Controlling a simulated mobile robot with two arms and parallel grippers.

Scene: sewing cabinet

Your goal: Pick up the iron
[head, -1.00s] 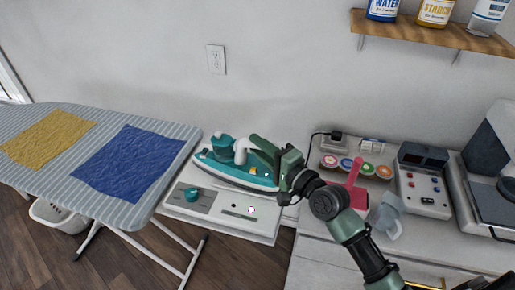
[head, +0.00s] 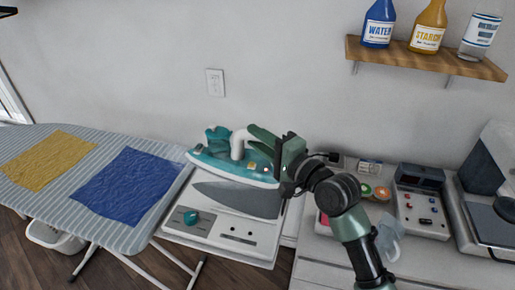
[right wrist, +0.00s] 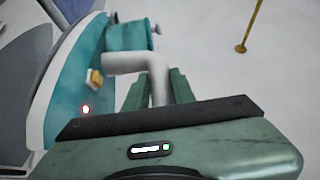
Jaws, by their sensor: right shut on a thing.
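The teal and white iron (head: 228,165) is held up above its white base station (head: 222,238), with a dark iron-shaped plate (head: 240,199) visible on the base below it. My right gripper (head: 262,146) is shut on the iron's light grey handle. In the right wrist view, the green fingers (right wrist: 158,88) lie on either side of the handle (right wrist: 140,64), and the iron's teal body (right wrist: 70,95) shows at left. My left gripper is not in view.
At left, an ironing board (head: 150,232) carries a yellow cloth (head: 47,158) and a blue cloth (head: 126,185). A wall shelf (head: 425,57) holds three bottles above.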

